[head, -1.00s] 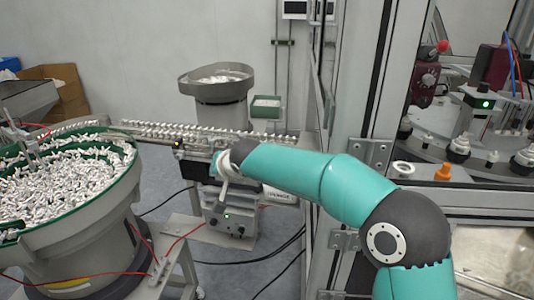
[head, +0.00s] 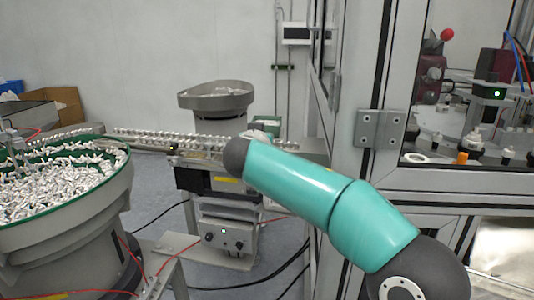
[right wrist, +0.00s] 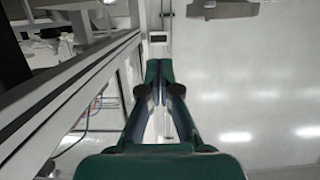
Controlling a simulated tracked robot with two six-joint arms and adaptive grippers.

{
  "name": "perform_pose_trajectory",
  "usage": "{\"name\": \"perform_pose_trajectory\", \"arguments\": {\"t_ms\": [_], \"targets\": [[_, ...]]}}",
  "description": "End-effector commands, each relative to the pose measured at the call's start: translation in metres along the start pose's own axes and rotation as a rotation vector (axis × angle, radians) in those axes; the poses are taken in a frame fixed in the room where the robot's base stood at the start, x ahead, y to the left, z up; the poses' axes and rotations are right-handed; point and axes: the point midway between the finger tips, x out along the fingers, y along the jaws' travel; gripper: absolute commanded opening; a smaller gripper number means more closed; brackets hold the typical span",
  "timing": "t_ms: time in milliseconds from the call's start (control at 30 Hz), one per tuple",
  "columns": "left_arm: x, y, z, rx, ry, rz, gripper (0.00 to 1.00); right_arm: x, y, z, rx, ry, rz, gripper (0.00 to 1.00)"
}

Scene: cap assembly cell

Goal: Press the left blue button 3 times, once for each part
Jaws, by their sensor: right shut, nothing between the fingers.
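No blue button can be made out in either view. My right arm (head: 330,210) reaches from the lower right of the head view toward the feeder rail; its gripper is hidden behind the arm's dark far joint there. In the right wrist view my right gripper (right wrist: 160,66) is shut and empty, its fingertips together, pointing at a pale wall area with a small white-and-dark box (right wrist: 158,38). I cannot tell whether the tips touch anything. My left gripper is in neither view.
A bowl feeder full of white parts (head: 60,180) stands at the left. A feeder rail (head: 165,138) runs behind to a second bowl (head: 215,97). A control box (head: 228,235) sits below it. A framed glass enclosure (head: 385,90) stands close on the right.

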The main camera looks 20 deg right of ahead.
Motion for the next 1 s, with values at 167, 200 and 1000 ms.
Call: {"name": "perform_pose_trajectory", "arguments": {"t_ms": [167,200,1000], "targets": [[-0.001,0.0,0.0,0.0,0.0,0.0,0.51,0.0,0.0,0.0,-0.001,-0.001,0.0,0.0],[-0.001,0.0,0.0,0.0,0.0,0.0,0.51,0.001,0.0,0.0,-0.001,-0.001,0.0,0.0],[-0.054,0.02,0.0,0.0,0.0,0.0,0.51,0.106,0.001,0.024,-0.004,-0.005,-0.001,0.0]]}}
